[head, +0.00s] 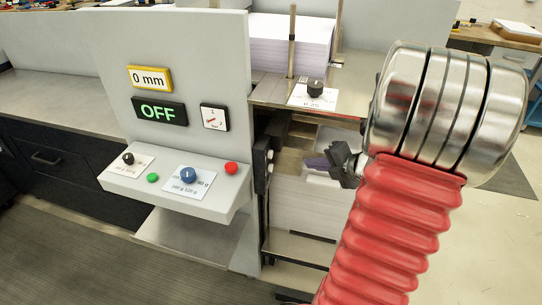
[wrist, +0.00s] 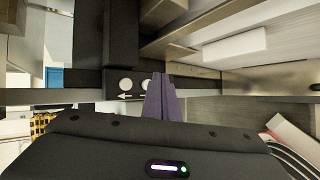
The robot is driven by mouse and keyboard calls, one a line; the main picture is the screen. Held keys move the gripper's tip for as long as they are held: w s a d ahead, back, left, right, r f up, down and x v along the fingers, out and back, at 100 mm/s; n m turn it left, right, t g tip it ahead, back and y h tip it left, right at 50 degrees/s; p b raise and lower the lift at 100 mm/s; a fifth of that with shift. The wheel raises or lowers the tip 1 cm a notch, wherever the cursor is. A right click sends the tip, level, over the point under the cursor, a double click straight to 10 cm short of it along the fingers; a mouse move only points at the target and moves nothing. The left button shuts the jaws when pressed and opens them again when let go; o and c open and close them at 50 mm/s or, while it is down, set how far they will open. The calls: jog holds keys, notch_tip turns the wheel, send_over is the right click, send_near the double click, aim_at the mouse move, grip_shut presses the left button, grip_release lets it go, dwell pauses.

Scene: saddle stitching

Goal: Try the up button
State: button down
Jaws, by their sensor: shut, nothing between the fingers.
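Two round white buttons, left (wrist: 125,85) and right (wrist: 146,86), sit side by side on a dark bar in the wrist view. An arrow pointing left is under the left button; the right button's mark is partly covered by my fingers. I cannot tell which is up. My gripper (wrist: 158,78) is shut and empty, its purple fingers just right of the right button, overlapping its edge in the picture. Contact cannot be told. In the head view my gripper (head: 308,163) points left at the dark post (head: 262,160), with a gap between.
The grey control panel (head: 110,75) has an "OFF" display (head: 159,112), a "0 mm" display (head: 150,78), a green button (head: 153,178), a red button (head: 231,168) and a blue knob (head: 188,175). A metal shelf (head: 345,105) is above my gripper; a paper stack (head: 303,205) is below.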

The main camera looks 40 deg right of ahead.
aim_at(271, 154)
jog(key=shift+d+r+m, duration=0.1)
jog(key=shift+m, duration=0.3)
jog(key=shift+w, duration=0.2)
jog(key=w+a, duration=0.5)
jog(key=w, duration=0.1)
jog(key=shift+w+a, duration=0.2)
jog(key=shift+w, duration=0.15)
jog(key=shift+w, duration=0.1)
dwell(2.0)
jog(key=shift+w+a, duration=0.25)
jog(key=shift+w, duration=0.05)
jog(key=shift+w+a, duration=0.35)
jog(key=shift+w, duration=0.05)
dwell(1.2)
jog(key=shift+s+d, duration=0.6)
jog(key=shift+s, duration=0.15)
dwell(0.4)
